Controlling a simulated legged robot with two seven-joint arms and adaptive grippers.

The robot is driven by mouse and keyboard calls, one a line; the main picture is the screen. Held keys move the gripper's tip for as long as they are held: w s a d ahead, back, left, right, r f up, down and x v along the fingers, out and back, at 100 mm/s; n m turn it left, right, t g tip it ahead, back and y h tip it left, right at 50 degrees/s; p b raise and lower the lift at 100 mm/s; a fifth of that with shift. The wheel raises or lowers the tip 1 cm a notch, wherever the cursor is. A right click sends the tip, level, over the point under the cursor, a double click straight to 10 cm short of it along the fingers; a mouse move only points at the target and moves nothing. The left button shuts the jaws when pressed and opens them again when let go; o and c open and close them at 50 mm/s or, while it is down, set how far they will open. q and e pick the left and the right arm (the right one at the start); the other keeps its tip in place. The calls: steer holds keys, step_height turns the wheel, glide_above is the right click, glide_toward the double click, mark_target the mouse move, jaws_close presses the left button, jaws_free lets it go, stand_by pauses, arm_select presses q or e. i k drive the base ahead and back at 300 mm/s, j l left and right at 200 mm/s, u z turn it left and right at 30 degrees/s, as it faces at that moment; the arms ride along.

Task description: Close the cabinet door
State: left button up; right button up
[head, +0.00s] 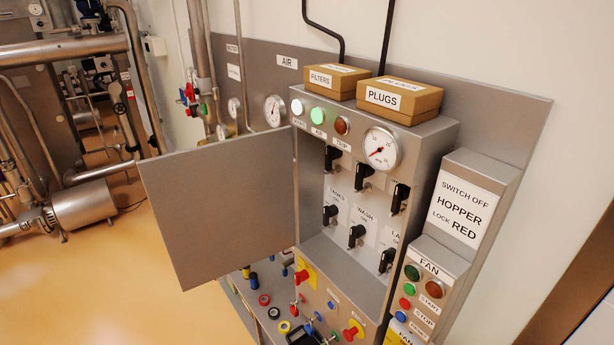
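The cabinet door (225,205) is a flat grey metal panel in the head view. It stands wide open, swung out to the left from the left edge of the grey cabinet (312,185). The cabinet's inside is exposed, with several black rotary switches such as one near the top (364,176), labelled in rows. No handle shows on the door face that I see. Neither of my grippers is recognisable in the view.
Boxes marked FILTERS (330,82) and PLUGS (399,100) sit on top of the cabinet. A FAN button box (425,290) stands at right. Below the door, a shelf (262,320) carries several small coloured parts. The orange floor (150,275) at left is clear.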

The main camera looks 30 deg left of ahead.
mark_target(220, 209)
steer(key=j+z, duration=0.15)
steer(key=j, duration=0.5)
steer(key=k+j+z, duration=0.15)
steer(key=j, duration=0.45)
steer(key=j+z, duration=0.15)
steer(key=j, duration=0.45)
steer(key=k, duration=0.1)
